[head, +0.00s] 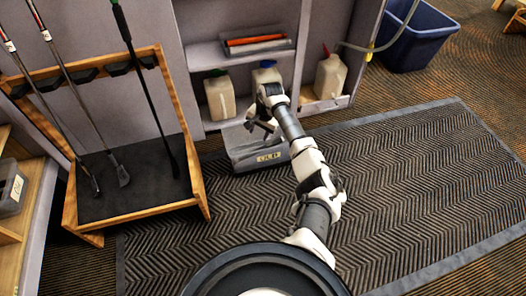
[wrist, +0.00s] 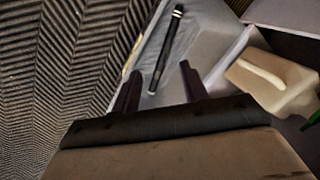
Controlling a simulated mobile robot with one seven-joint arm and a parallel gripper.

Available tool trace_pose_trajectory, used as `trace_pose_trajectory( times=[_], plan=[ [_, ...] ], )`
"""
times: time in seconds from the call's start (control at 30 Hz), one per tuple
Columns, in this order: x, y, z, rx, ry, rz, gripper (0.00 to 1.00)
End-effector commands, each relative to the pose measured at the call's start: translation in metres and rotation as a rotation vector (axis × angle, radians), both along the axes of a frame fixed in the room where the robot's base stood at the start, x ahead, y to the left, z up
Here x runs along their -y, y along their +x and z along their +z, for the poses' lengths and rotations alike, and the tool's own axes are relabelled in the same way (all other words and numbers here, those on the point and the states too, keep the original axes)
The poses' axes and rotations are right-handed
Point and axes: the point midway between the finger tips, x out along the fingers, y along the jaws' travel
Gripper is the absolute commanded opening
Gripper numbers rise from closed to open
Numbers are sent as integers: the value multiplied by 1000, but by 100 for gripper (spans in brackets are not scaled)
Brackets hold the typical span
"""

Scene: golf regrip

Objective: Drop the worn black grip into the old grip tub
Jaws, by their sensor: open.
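The old grip tub (head: 243,160) is a grey open box with an "OLD" label, standing on the floor at the mat's far edge. The wrist view looks down into its pale interior (wrist: 205,45). The worn black grip (wrist: 166,48), a thin dark rod with a light band near one end, shows inside the tub's walls, apart from my fingers. I cannot tell whether it rests on the bottom. My gripper (head: 262,128) is over the tub, and in the wrist view (wrist: 158,68) its two dark fingers are spread with nothing between them. The grip cannot be made out in the head view.
A shelf unit with jugs (head: 219,96) stands behind the tub; one jug (wrist: 272,80) shows beside it in the wrist view. A wooden club rack (head: 190,165) is at left. A blue bin (head: 415,40) is back right. The ribbed mat (head: 420,180) is clear to the right.

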Motion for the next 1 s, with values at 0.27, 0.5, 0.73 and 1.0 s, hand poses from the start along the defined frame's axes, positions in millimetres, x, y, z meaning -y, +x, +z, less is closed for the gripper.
trace_pose_trajectory(
  times=[0.27, 0.5, 0.73, 1.0],
  plan=[
    [13, -5, 65, 5, -1, -1, 44],
    [21, -10, 108, 2, -2, -1, 44],
    [24, -12, 124, 1, 0, -1, 44],
    [24, -12, 124, 0, 0, -1, 44]
  ],
)
